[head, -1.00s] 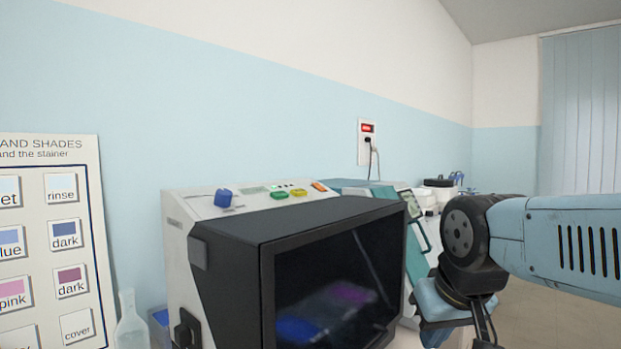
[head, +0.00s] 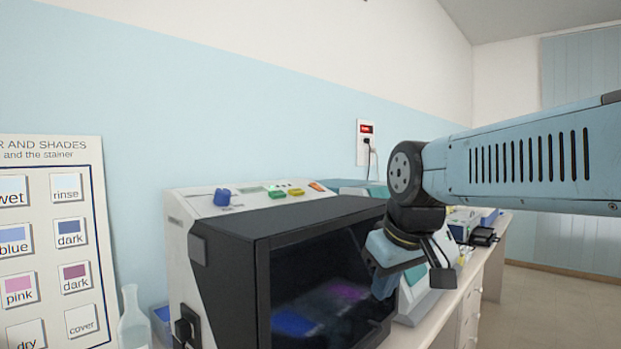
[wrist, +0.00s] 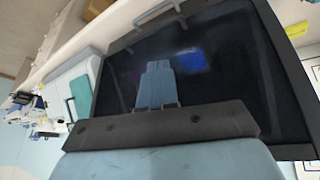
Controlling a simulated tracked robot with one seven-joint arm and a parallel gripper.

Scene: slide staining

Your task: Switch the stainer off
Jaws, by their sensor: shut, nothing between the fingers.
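The stainer (head: 181,250) is a white machine with a black hood and a dark front window. A blue knob (head: 222,197), a green button (head: 276,193), a yellow button (head: 296,192) and an orange rocker (head: 317,186) sit on its top panel. Blue and pink patches show dimly through the window. My gripper (head: 384,286) is in front of the window's right side, below the top panel. In the wrist view my gripper (wrist: 157,66) is shut and empty, with its fingers over the dark window (wrist: 220,85). Whether it touches the window I cannot tell.
A wall socket with a red switch (head: 366,128) and a plugged-in cord is behind the stainer. A shade chart (head: 85,215) and a glass flask (head: 132,325) stand at the left. Other bench equipment lies right of the stainer, partly behind my arm.

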